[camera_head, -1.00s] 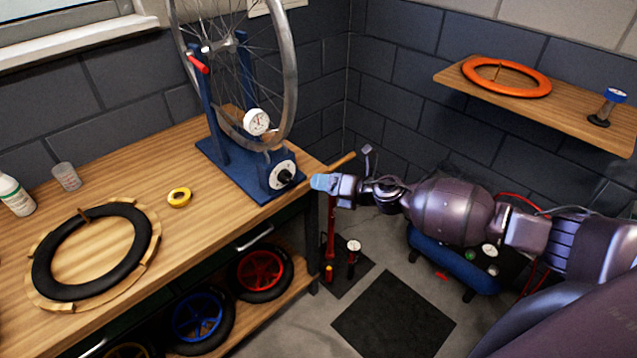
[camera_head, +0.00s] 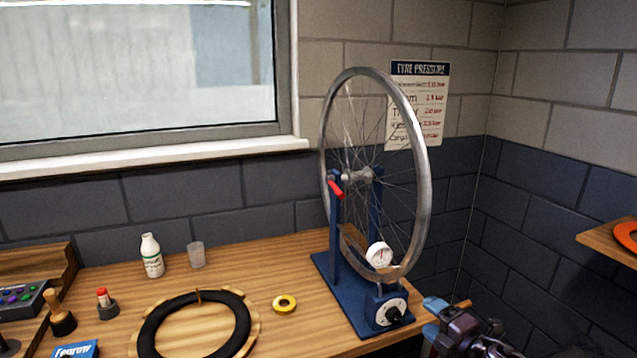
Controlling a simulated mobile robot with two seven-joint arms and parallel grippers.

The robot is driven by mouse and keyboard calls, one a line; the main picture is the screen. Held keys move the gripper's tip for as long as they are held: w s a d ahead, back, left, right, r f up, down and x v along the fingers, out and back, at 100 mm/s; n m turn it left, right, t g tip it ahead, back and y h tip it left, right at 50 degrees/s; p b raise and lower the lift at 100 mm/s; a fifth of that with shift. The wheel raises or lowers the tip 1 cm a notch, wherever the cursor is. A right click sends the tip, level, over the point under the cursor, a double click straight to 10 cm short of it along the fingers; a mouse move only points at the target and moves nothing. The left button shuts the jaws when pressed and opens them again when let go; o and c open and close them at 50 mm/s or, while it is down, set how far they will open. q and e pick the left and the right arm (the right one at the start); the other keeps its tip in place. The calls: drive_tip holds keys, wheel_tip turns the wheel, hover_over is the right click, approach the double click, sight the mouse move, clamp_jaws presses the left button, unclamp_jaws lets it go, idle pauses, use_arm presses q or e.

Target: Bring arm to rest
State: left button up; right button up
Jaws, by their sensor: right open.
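My right gripper (camera_head: 432,312) shows at the lower right in the head view, with its bluish fingertips by the right end of the wooden bench (camera_head: 290,262). It is open, and I see nothing held in it. It is just right of the blue truing stand (camera_head: 332,285), which holds an upright spoked wheel (camera_head: 424,190). Most of my right arm is below the picture. My left gripper is not in view.
A black tyre (camera_head: 154,325) on a wooden ring, yellow tape roll (camera_head: 285,304), white bottle (camera_head: 151,256) and clear cup (camera_head: 196,255) stand on the bench. A shelf (camera_head: 600,240) with an orange ring (camera_head: 625,236) juts out at the right.

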drive_tip(key=s+d+f+m+g+h, duration=0.1)
drive_tip(key=s+f+m, duration=0.4)
drive_tip(key=s, duration=0.5)
drive_tip(key=s+f+m+g+h, duration=0.1)
drive_tip(key=s+f+m+h, duration=0.3)
drive_tip(key=s+m, duration=0.6)
drive_tip(key=s+d+f+m+g+h, duration=0.1)
drive_tip(key=s+f+m+h, duration=0.1)
drive_tip(key=s+f+m, duration=0.6)
drive_tip(key=shift+s+d+h, duration=0.3)
drive_tip(key=shift+s+h, duration=0.1)
drive_tip(key=shift+s, duration=0.5)
